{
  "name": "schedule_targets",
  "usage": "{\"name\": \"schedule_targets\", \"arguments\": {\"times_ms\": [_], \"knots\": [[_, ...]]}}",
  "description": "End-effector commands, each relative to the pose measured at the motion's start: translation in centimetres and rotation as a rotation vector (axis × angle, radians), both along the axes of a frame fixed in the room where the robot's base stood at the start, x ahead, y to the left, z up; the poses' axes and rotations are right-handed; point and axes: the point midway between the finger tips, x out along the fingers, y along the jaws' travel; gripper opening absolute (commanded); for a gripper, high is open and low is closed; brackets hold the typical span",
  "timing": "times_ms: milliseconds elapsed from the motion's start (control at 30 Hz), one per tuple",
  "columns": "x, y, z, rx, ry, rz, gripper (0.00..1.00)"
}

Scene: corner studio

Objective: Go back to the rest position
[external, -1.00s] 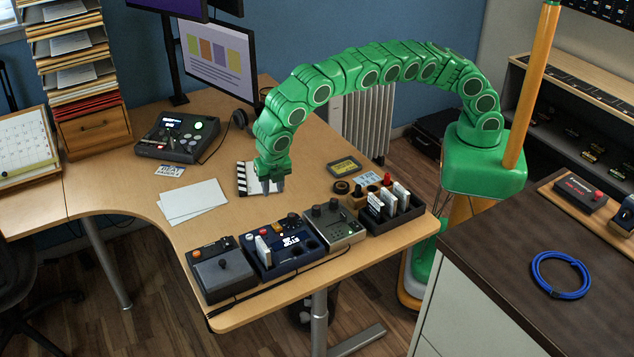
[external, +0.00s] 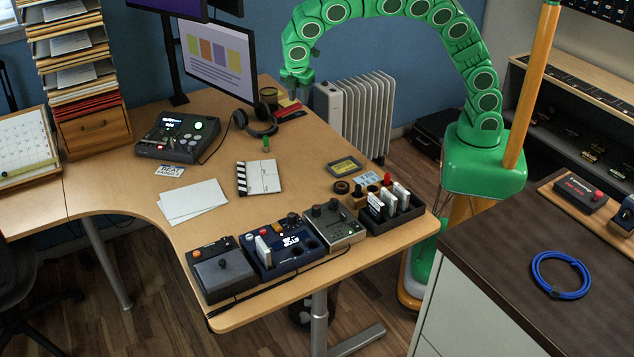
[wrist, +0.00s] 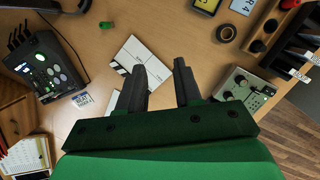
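My gripper (external: 297,84) hangs high above the back right part of the desk, in front of the blue wall and near the monitor. In the wrist view its two dark fingers (wrist: 160,82) are apart with nothing between them, so it is open and empty. The green arm arches up from its base at the right. Below the gripper, the white clapperboard (external: 258,177) lies on the desk; part of it shows behind the fingers in the wrist view (wrist: 143,62). A small green object (external: 266,145) stands behind it.
Headphones (external: 256,122) lie on the desk near the monitor (external: 218,62). A row of control boxes (external: 284,247) and a dark rack (external: 393,213) line the desk's front right edge. A white radiator (external: 357,115) stands behind the desk. The air around my gripper looks clear.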

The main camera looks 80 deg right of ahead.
Motion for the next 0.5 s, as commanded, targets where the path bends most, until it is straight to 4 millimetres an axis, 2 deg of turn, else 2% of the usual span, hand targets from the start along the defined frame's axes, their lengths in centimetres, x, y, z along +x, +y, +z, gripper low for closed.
{"name": "schedule_targets", "arguments": {"times_ms": [33,200,500], "knots": [[-0.7,-1.3,0.8,0.004,-0.004,-0.043,0.34],[-3.1,-5.1,2.6,0.017,-0.016,-0.181,0.34],[-8.2,-10.8,5.1,0.053,-0.029,-0.415,0.34]]}}
